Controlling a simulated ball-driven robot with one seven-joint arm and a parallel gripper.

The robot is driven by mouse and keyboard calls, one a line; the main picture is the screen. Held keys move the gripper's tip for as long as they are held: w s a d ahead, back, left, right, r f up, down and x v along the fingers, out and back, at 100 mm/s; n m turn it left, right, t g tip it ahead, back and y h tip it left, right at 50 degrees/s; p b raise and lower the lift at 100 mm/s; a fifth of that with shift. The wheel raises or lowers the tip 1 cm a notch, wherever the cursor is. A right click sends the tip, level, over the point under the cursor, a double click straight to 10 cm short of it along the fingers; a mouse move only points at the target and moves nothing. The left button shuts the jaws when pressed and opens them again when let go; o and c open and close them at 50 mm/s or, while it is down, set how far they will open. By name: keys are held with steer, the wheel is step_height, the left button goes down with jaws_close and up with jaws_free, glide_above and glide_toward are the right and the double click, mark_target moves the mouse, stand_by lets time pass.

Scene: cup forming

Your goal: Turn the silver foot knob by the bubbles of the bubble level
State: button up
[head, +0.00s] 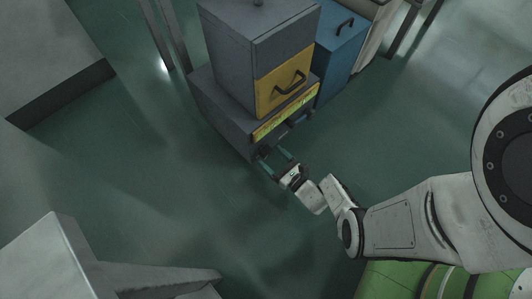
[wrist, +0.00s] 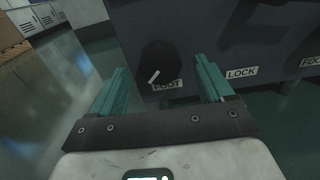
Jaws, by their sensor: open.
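A dark round knob (wrist: 159,60) with a pale pointer mark sits on the front of a grey machine (wrist: 215,35); it looks black rather than silver. A white FOOT label (wrist: 167,85) is just below it. My gripper (wrist: 161,68) is open, with one green finger on each side of the knob in the wrist view; I cannot tell whether they touch it. In the head view my gripper (head: 269,156) is at the machine's lower front, and the knob cannot be made out. A yellow-green strip (head: 286,111) runs along the machine's front; no bubbles can be made out.
A LOCK label (wrist: 241,73) and a partly cut-off label (wrist: 311,61) are to the right on the same face. A yellow drawer front with a black handle (head: 290,82) is above the strip. A blue cabinet (head: 340,55) stands beside. Open green floor (head: 165,185) lies left.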

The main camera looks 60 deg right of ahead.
mark_target(268, 154)
steer(key=shift+x, duration=1.6)
steer(key=shift+c, duration=0.5)
steer(key=shift+b, duration=0.3)
steer(key=c, duration=0.9)
steer(key=shift+f+n+b, duration=0.1)
steer(key=shift+n+b, duration=0.2)
steer(key=shift+n, duration=0.6)
steer(key=o, duration=1)
